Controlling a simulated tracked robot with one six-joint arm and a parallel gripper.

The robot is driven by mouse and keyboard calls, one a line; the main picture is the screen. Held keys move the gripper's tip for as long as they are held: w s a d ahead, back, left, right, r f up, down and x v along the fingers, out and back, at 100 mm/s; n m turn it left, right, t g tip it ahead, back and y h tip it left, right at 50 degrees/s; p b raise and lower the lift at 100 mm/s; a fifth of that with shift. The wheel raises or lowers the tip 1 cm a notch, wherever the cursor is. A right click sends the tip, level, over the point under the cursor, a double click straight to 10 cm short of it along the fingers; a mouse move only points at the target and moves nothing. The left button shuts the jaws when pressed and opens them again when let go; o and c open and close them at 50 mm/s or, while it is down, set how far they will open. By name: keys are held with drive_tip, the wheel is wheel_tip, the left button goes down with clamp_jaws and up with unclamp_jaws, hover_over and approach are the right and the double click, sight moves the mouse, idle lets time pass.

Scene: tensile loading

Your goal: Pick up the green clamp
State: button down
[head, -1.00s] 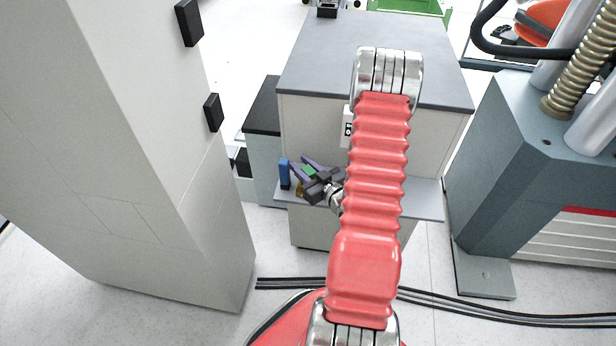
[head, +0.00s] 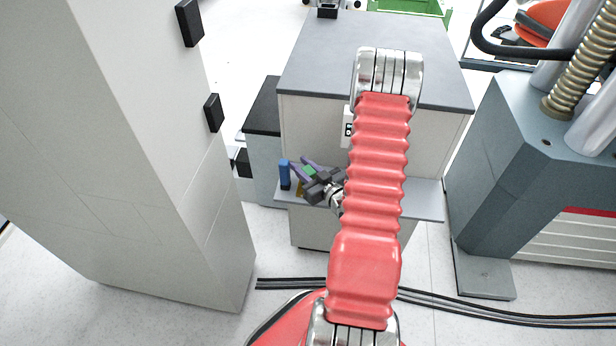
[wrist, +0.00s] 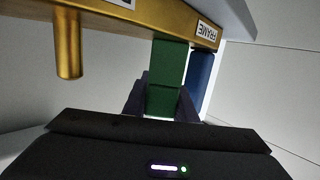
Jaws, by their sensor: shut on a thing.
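The green clamp (wrist: 167,75) is a green block in the middle of the wrist view, between the two dark fingers of my gripper (wrist: 163,100). It runs up to the underside of a gold bar with a "FRAME" label (wrist: 190,22); I cannot tell whether they touch. In the head view my gripper (head: 304,167) is over the left part of a grey shelf (head: 425,200), with a small green patch of the clamp (head: 309,170) showing between its fingers. My gripper is shut on the clamp. My red arm hides part of the shelf.
A blue cylinder (head: 285,174) stands just left of my gripper; a blue thing (wrist: 200,80) is close behind the clamp in the wrist view. A gold post (wrist: 68,45) hangs from the bar. A tall grey cabinet (head: 150,170) is left, a machine (head: 510,160) right. Cables (head: 480,311) cross the floor.

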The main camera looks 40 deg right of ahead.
drive_tip(key=shift+r, duration=0.1)
wheel_tip(320, 180, up, 10)
idle(0.9)
drive_tip(key=shift+a, duration=0.1)
idle(0.4)
